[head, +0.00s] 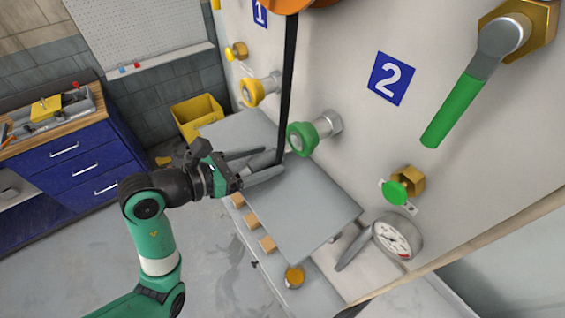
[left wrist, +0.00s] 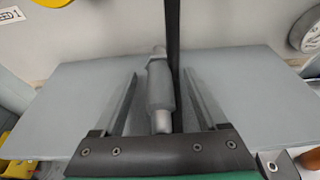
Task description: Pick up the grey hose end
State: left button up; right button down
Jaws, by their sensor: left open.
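The grey hose end (head: 263,160) is a stubby grey cylinder above the grey table plate. In the left wrist view the hose end (left wrist: 160,85) sits between my two fingers, with a visible gap on each side. My left gripper (head: 272,162) is open around it and does not appear to touch it. In the left wrist view the gripper (left wrist: 160,74) points along the hose end. A black hose (head: 289,90) hangs from above and runs down beside the hose end; their join is not clear. My right gripper is not in view.
The grey plate (head: 315,200) has free room to the right. The panel carries a green coupling (head: 302,138), a yellow coupling (head: 254,92), a green-handled lever (head: 455,108) and a gauge (head: 393,238). A yellow bin (head: 195,113) and blue drawers (head: 75,170) stand at left.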

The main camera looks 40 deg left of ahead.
aim_at(261, 159)
pick_arm(q)
jog(key=shift+s, duration=0.1)
jog(key=shift+c, duration=1)
grip_shut()
notch_tip(261, 159, up, 10)
jog(key=shift+r+p, duration=0.1)
jog(key=shift+p, duration=0.5)
